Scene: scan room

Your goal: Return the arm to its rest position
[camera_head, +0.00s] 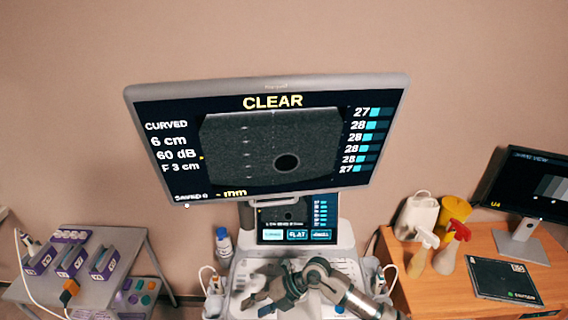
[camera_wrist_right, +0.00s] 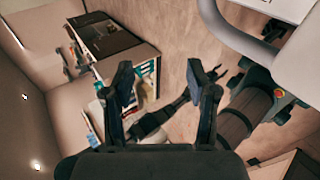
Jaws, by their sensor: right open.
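My right gripper (camera_head: 262,300) shows at the bottom middle of the head view, in front of the console of the ultrasound machine. Its arm comes in from the lower right. In the right wrist view the right gripper (camera_wrist_right: 165,100) has its two dark fingers spread apart with nothing between them. The large monitor (camera_head: 270,140) reads "CLEAR" and shows a grey scan with a dark round spot. A smaller touch screen (camera_head: 297,220) sits below it. My left gripper does not show in the head view.
At the left, a grey table (camera_head: 135,240) bears purple-and-white holders (camera_head: 70,258). At the right, a wooden desk (camera_head: 420,300) carries spray bottles (camera_head: 447,258), a yellow container (camera_head: 456,208), a dark flat box (camera_head: 503,280) and a second monitor (camera_head: 535,185). A blue-capped bottle (camera_head: 224,245) stands beside the console.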

